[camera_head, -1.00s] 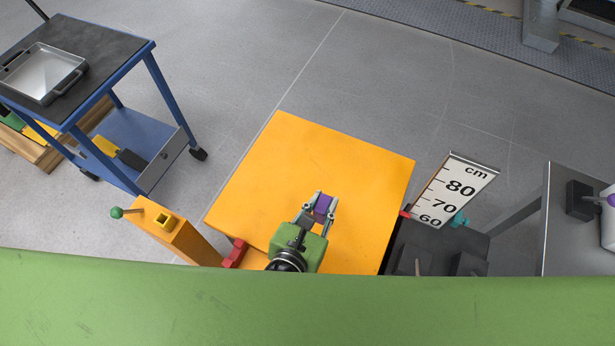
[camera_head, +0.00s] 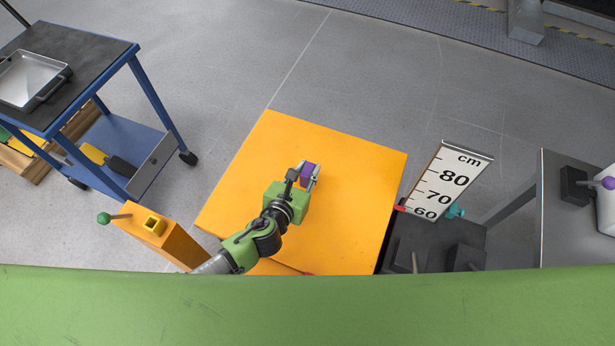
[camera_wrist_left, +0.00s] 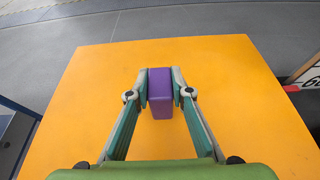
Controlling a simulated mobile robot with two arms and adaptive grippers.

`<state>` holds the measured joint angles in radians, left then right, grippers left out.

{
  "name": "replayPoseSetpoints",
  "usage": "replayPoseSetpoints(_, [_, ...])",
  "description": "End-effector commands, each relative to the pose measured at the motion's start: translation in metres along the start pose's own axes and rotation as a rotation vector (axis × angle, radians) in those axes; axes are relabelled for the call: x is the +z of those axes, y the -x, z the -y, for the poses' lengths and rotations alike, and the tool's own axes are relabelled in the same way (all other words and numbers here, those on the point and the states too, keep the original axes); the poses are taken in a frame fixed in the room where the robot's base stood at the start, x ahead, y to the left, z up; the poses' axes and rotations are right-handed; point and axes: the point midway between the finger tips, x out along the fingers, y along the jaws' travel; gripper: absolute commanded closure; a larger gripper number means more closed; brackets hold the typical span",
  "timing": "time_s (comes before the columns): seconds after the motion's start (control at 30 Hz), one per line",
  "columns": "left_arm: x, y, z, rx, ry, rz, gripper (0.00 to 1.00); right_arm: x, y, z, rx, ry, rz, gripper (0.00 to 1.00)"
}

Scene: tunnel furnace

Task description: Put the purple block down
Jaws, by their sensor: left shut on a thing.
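The purple block (camera_head: 308,172) is between the fingers of my left gripper (camera_head: 309,176), over the orange tabletop (camera_head: 350,180). In the left wrist view the purple block (camera_wrist_left: 160,92) sits between both fingertips (camera_wrist_left: 160,88), which touch its sides. The gripper is shut on it. I cannot tell whether the block's underside touches the tabletop or hangs above it. My right gripper is not in view.
A blue cart (camera_head: 155,105) with a metal tray (camera_head: 33,78) stands at the left. An orange post with a green-knobbed lever (camera_head: 104,218) is at the near left. A height scale (camera_head: 446,182) stands at the right. The tabletop around the block is clear.

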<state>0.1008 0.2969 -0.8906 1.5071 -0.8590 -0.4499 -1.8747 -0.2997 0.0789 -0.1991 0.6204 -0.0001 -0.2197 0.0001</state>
Motion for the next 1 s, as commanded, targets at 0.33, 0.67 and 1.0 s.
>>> replayPoseSetpoints(0.33, [-0.027, -0.010, 0.001, 0.000, 0.000, -0.001, 1.00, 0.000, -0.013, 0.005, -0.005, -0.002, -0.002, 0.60])
replayPoseSetpoints(0.67, [-0.029, -0.010, 0.001, 0.000, -0.001, -0.002, 0.63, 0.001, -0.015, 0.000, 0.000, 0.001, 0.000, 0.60])
replayPoseSetpoints(1.0, [-0.025, -0.009, 0.001, 0.001, 0.000, -0.002, 0.63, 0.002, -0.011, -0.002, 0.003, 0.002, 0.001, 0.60])
